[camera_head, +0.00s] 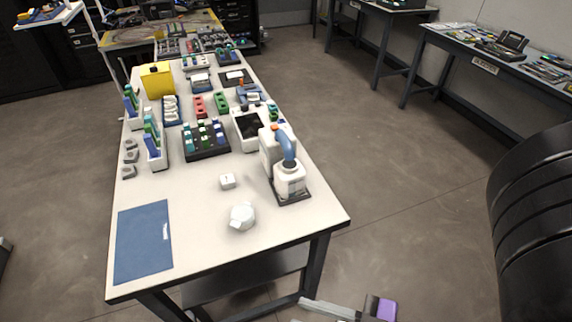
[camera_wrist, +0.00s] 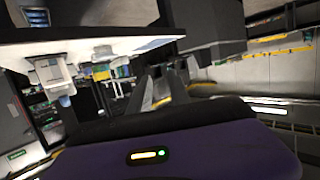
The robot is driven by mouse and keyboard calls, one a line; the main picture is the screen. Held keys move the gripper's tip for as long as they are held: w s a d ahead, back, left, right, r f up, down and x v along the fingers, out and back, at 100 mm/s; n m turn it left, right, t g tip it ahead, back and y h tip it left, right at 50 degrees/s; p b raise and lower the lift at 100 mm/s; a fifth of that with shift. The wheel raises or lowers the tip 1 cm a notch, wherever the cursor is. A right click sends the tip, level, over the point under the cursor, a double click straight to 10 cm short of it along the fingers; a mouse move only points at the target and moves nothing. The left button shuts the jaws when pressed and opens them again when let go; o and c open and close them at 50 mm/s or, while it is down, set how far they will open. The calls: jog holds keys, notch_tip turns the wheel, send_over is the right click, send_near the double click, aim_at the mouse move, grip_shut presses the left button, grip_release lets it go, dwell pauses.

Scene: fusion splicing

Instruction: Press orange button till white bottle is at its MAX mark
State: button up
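A white bottle (camera_head: 290,181) stands upright on a dark base (camera_head: 292,198) at the right edge of the table. Behind it is a larger white container (camera_head: 270,146), with a blue spout (camera_head: 286,147) reaching over the bottle. A small orange spot (camera_head: 275,127) shows at the container's top; it may be the orange button. The MAX mark and the liquid level are too small to tell. The bottle and container appear upside down in the wrist view (camera_wrist: 52,77). My gripper (camera_wrist: 160,88) is open and empty, below the table's front right, away from the bottle.
The table (camera_head: 195,228) also holds a white round-bodied pot (camera_head: 242,216), a small white box (camera_head: 227,181), a blue mat (camera_head: 143,241) and several racks farther back. Floor beside the table is clear.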

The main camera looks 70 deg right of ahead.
grip_shut()
dwell(1.4)
